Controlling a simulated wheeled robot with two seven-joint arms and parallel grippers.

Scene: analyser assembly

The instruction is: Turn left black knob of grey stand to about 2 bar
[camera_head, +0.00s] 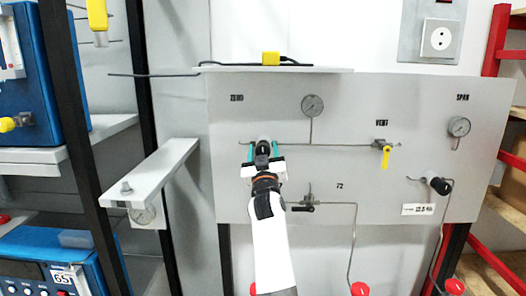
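The grey stand (350,180) is an upright panel with thin pipes, valves and gauges. Its left black knob (263,142) sits on a pipe below the "ZERO" label. My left gripper (263,151) reaches up from below, with one teal finger on each side of this knob. The fingers look spread, with a small gap to the knob; contact is not clear. The gripper hides the knob's lower part. A round gauge (312,105) stands above the same pipe; its needle is too small to read. My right gripper is out of view.
The stand also has a yellow valve handle (386,158), a right gauge (459,127), a right black knob (441,186) and a lower black valve (303,208). A grey bracket shelf (150,175) juts out at left. A red rack (490,60) stands at right.

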